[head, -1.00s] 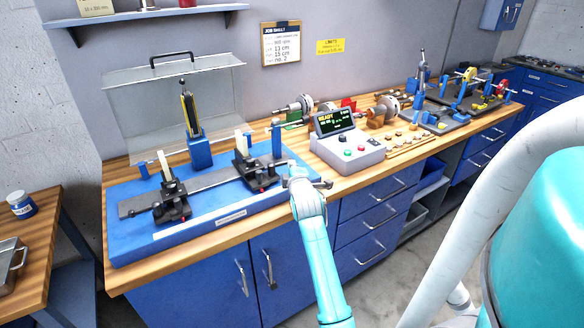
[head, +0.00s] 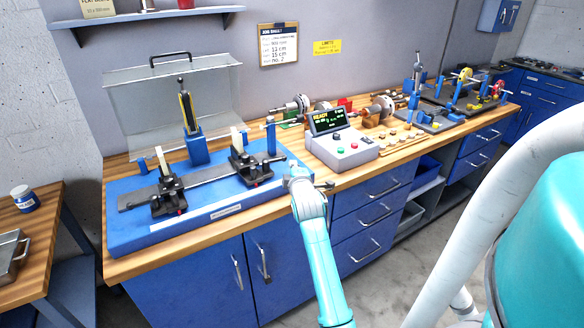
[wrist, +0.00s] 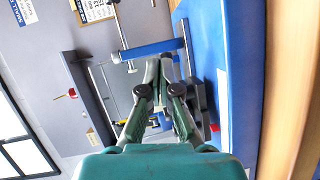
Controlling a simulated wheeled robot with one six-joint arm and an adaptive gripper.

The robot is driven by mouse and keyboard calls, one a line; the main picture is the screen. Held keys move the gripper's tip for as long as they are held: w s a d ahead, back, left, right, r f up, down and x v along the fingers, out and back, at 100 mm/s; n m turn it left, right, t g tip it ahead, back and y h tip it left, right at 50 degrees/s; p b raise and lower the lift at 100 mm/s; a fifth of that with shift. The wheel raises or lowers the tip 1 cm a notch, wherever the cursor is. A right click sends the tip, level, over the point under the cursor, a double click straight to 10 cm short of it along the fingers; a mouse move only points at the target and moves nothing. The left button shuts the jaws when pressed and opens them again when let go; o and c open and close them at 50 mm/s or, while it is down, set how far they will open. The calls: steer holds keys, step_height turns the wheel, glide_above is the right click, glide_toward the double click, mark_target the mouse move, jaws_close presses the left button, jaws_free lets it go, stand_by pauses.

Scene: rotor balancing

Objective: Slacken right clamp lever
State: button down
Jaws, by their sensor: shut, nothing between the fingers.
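A blue balancing base (head: 125,240) stands on the bench with a grey rail. The right black support stand (head: 243,168) carries a pale upright piece, and a small red-tipped part (head: 257,184), possibly its clamp lever, shows low at its front. In the wrist view, a red tip (wrist: 215,127) shows beside the dark stand (wrist: 199,95). My gripper (wrist: 157,72) is shut and empty in front of this stand, which it partly hides. In the head view, my wrist is at the right end of the base, and the fingertips are hard to make out. I cannot tell whether they touch the lever.
The left black stand (head: 167,195) is on the same rail. A blue post (head: 271,136) rises at the base's right end, close to my gripper; it also shows in the wrist view (wrist: 152,50). A control box (head: 340,148) stands to the right. A clear guard (head: 130,110) stands behind.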

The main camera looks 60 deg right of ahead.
steer(key=s+r, duration=0.1)
steer(key=s, duration=0.7)
steer(key=shift+s+d, duration=0.4)
steer(key=shift+a, duration=0.1)
steer(key=s+a+f+m+t+y, duration=0.15)
steer(key=a+f, duration=0.35)
steer(key=a, duration=0.6)
steer(key=a+f+t+y, duration=0.15)
steer(key=a+f, duration=0.35)
steer(key=a, duration=0.5)
steer(key=a+f+m+t+y, duration=0.15)
steer(key=a+f, duration=0.35)
steer(key=a, duration=0.6)
steer(key=s+a+f+m+y, duration=0.1)
steer(key=s+a+y, duration=0.3)
steer(key=s+a, duration=0.75)
steer(key=s+a+r+m+y, duration=0.1)
steer(key=s+a+r+y, duration=0.3)
steer(key=s+a, duration=0.5)
steer(key=shift+s+r+m, duration=0.4)
steer(key=shift+s, duration=0.55)
steer(key=shift+d+t+y, duration=0.1)
steer(key=shift+t+y, duration=0.15)
